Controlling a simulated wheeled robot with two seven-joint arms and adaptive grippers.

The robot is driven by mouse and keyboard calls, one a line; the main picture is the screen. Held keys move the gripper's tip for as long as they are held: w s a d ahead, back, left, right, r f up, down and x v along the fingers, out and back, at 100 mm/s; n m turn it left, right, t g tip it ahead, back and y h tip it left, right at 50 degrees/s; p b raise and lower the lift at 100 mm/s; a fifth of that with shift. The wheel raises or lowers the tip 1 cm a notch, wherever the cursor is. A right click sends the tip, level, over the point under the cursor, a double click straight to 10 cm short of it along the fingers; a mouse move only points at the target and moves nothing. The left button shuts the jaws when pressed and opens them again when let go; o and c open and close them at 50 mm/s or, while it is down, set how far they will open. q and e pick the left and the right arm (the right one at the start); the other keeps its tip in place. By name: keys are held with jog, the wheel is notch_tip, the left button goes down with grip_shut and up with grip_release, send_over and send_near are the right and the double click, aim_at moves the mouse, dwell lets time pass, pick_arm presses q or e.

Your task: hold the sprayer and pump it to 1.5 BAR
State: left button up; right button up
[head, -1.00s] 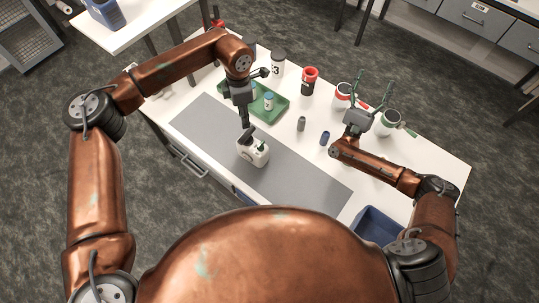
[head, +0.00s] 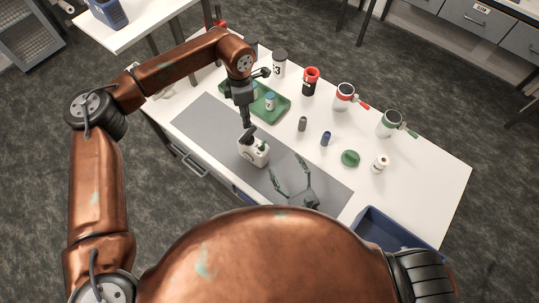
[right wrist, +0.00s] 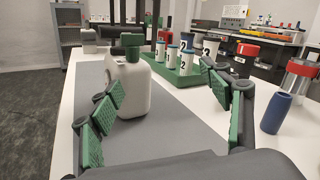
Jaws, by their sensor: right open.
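The sprayer is a white bottle (head: 252,153) with a dark top, upright on the grey mat in the head view. In the right wrist view the white bottle (right wrist: 130,88) shows a green top, and no readable gauge. My left gripper (head: 246,122) points down just above the sprayer's top. Its fingertips are too small to tell whether they touch or grip it. My right gripper (head: 286,168) is open and empty over the mat, right of and nearer than the sprayer. Its spread fingers (right wrist: 162,84) face the bottle in the right wrist view, with a gap.
A green tray (head: 283,112) with small containers stands behind the sprayer. A red-and-black container (head: 310,80), red-handled (head: 345,95) and green-handled (head: 390,123) vessels, and a blue vial (head: 325,138) stand right. A blue bin (head: 372,222) sits at front right. The mat (head: 200,122) is otherwise clear.

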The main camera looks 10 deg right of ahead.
aim_at(253, 145)
jog(key=w+a+g+y, duration=0.1)
jog(key=w+a+f+n+g+y, duration=0.1)
jog(key=w+y, duration=0.1)
jog(key=w+a+f+g+y, duration=0.1)
jog(key=w+a+y, duration=0.1)
jog(key=shift+w+f+n+g, duration=0.1)
jog(key=shift+f+n+g, duration=0.05)
jog(key=shift+n+g, duration=0.15)
jog(key=shift+w+a+r+g+y, duration=0.2)
jog(key=shift+w+a+g+y, duration=0.2)
jog(key=shift+y, duration=0.2)
jog(key=shift+w+a+r+g+y, duration=0.15)
jog(key=shift+w+a+g+y, duration=0.15)
jog(key=shift+g+y, duration=0.25)
pick_arm(q)
jog(key=shift+w, duration=0.1)
pick_arm(e)
jog(key=shift+n, duration=0.3)
jog(key=shift+x, duration=3.8)
jog(key=shift+s, duration=0.1)
jog(key=shift+c, duration=0.3)
jog(key=c, duration=1.5)
pick_arm(q)
jog(key=shift+o, duration=0.6)
